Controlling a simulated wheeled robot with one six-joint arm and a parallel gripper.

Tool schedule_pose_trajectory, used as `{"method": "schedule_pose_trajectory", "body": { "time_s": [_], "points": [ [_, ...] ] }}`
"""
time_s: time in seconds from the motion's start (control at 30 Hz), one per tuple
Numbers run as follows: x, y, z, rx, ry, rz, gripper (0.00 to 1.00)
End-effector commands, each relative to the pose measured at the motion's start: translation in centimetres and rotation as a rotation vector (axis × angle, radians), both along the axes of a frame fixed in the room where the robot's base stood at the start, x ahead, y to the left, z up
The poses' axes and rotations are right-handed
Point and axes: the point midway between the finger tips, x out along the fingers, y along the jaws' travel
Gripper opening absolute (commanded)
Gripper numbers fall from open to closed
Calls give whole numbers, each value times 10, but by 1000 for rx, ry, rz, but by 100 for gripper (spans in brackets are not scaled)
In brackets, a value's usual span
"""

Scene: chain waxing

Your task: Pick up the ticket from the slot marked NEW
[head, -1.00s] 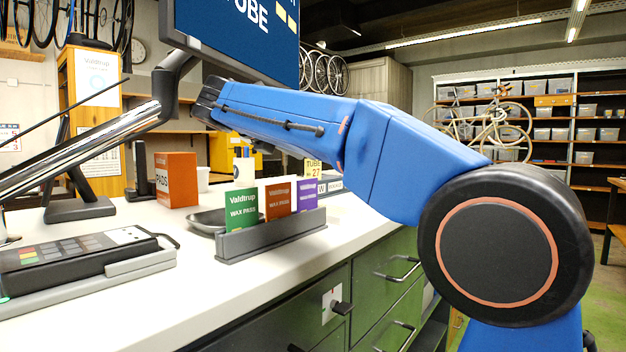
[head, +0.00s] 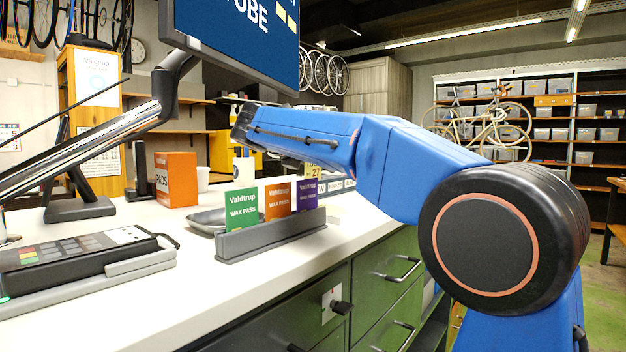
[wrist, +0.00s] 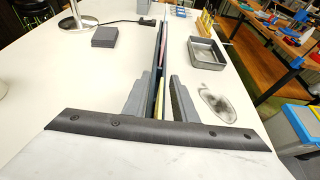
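A pale yellow ticket (head: 313,172) reading "27" shows just under my forearm in the head view, its upper part hidden. Beside it is a white label (head: 323,187) of which I can read only a "W"; the word NEW is not fully readable. In the wrist view my gripper (wrist: 161,99) is open, its two grey fingers apart on either side of a narrow dark upright holder (wrist: 157,66) seen nearly edge-on. A thin pale yellow edge (wrist: 160,104) shows between the fingers; I cannot tell whether they touch it. My fingers are hidden in the head view.
A grey rack (head: 262,240) with green, orange and purple wax pass cards stands on the white counter. An orange PADS box (head: 176,180), a payment terminal (head: 75,255) and a monitor (head: 245,40) are nearby. A metal tray (wrist: 207,53) lies right of the holder.

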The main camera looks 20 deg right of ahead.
Motion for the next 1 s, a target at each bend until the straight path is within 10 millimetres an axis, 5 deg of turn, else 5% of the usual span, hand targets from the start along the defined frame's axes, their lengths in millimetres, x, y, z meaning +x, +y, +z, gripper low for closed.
{"method": "schedule_pose_trajectory", "body": {
  "time_s": [0.13,0.23,0.67,1.0],
  "points": [
    [0,0,0,0,0,1,23],
    [0,1,0,0,0,1,0],
    [0,1,4,0,-2,1,0],
    [0,1,60,0,-4,1,0]
  ]
}}
